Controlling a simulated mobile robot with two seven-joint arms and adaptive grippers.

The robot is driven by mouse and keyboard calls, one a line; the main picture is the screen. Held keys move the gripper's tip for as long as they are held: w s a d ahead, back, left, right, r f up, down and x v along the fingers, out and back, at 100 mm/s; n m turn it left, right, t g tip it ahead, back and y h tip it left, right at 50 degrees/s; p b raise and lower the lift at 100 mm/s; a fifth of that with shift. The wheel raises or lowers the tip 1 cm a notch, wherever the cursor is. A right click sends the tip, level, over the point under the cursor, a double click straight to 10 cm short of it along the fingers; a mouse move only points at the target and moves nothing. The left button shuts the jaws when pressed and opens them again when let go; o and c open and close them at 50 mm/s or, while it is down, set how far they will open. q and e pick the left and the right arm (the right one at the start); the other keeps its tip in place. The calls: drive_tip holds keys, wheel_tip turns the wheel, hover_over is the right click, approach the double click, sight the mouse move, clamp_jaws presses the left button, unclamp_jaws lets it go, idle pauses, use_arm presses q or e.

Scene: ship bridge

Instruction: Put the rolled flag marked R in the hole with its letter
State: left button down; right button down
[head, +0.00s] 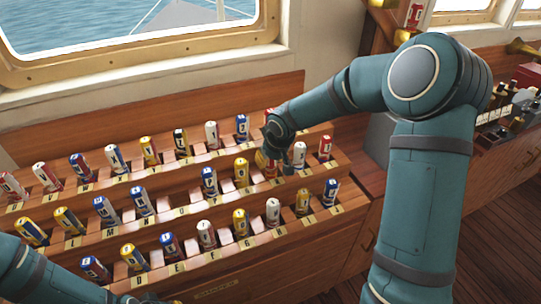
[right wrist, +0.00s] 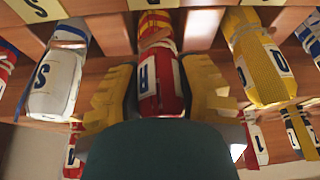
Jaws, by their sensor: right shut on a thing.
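The rolled flag marked R (right wrist: 160,82) is red with a white band and a dark letter. In the right wrist view it sits between the two yellow fingers of my right gripper (right wrist: 158,95), which is shut on it. In the head view my right gripper (head: 268,158) is at the middle row of the wooden rack (head: 190,222), with the red flag (head: 270,169) just below it. The flag is over or in a slot between a yellow flag (head: 241,171) and a white flag marked S (right wrist: 55,85). How deep its lower end sits is hidden.
Several other rolled flags stand in the rack's stepped rows, close on both sides of my right gripper. Small letter labels run along the steps. A window (head: 130,72) is behind.

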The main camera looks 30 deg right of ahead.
idle(0.4)
drive_tip(key=c, duration=0.6)
unclamp_jaws()
drive_tip(key=v, duration=1.2)
